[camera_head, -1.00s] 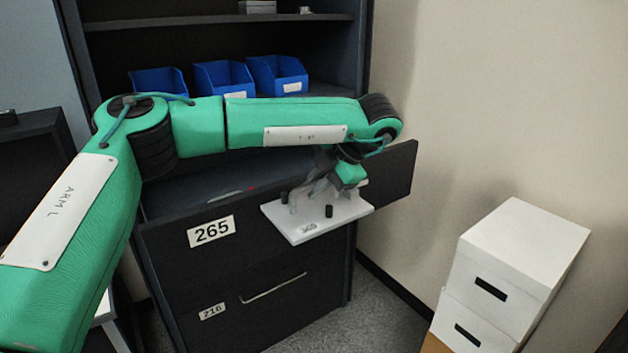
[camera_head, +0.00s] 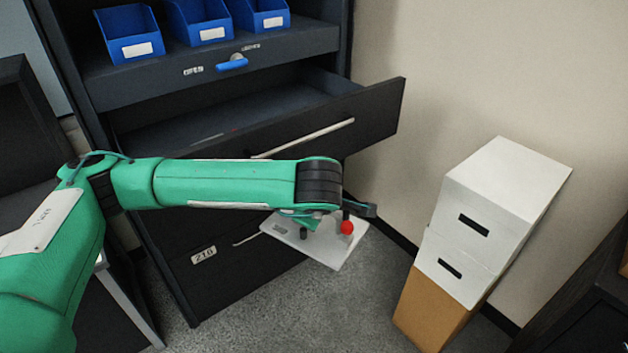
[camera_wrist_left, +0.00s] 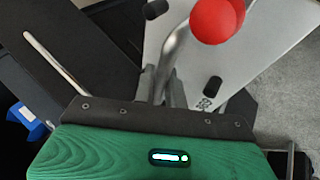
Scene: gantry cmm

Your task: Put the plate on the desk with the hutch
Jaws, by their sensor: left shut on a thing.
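The plate (camera_head: 337,250) is a white slab with black pegs, a bent metal rod and a red ball. It hangs tilted in front of the cabinet's lower drawers in the head view. In the wrist view the plate (camera_wrist_left: 262,42) fills the upper right, with the red ball near the camera. My left gripper (camera_wrist_left: 168,88) is shut on the plate's metal rod; in the head view my wrist mostly hides the grip. My right gripper is not in view. I cannot clearly make out a desk with a hutch; dark furniture (camera_head: 25,130) stands at the left edge.
A dark cabinet (camera_head: 215,75) holds blue bins (camera_head: 200,22). Its drawer (camera_head: 340,122) is pulled out above my forearm. White boxes (camera_head: 500,185) are stacked on a brown box (camera_head: 430,310) at right. Dark furniture (camera_head: 585,315) stands at the right edge. Carpet (camera_head: 300,315) between is clear.

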